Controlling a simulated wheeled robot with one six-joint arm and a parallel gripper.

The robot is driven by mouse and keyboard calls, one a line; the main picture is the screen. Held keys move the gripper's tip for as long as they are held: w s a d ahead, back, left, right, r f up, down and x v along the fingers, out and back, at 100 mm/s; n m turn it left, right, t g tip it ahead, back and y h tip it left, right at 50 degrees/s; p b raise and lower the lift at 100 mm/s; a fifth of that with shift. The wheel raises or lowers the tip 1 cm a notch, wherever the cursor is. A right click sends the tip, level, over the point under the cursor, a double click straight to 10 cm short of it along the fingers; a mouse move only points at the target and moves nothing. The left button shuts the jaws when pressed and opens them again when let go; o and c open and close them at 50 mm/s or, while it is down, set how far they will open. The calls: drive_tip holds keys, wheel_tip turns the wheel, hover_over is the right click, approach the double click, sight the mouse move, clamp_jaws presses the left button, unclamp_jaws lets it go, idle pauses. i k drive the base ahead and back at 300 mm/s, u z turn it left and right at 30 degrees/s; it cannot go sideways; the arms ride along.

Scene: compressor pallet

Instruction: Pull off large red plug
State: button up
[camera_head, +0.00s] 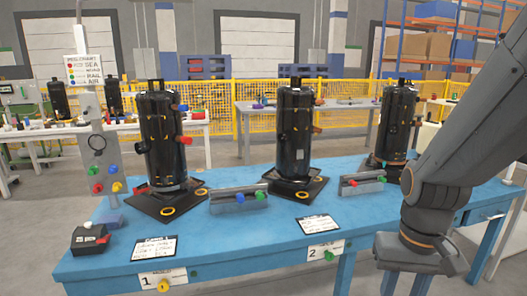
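A black compressor (161,140) stands upright on the left of the blue table, on a dark base plate. I cannot tell plug sizes for sure. My arm fills the right side and partly covers the right compressor's surroundings.
The blue table (232,231) carries metal plug holders (239,199) (361,183), white cards and a dark box with a red part (91,238). A sign post with coloured plugs (97,171) stands at left. A yellow fence (223,128) lies behind.

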sight(184, 140)
drive_tip(key=u, duration=0.5)
drive_tip(key=i, duration=1.05)
drive_tip(key=z, duration=0.45)
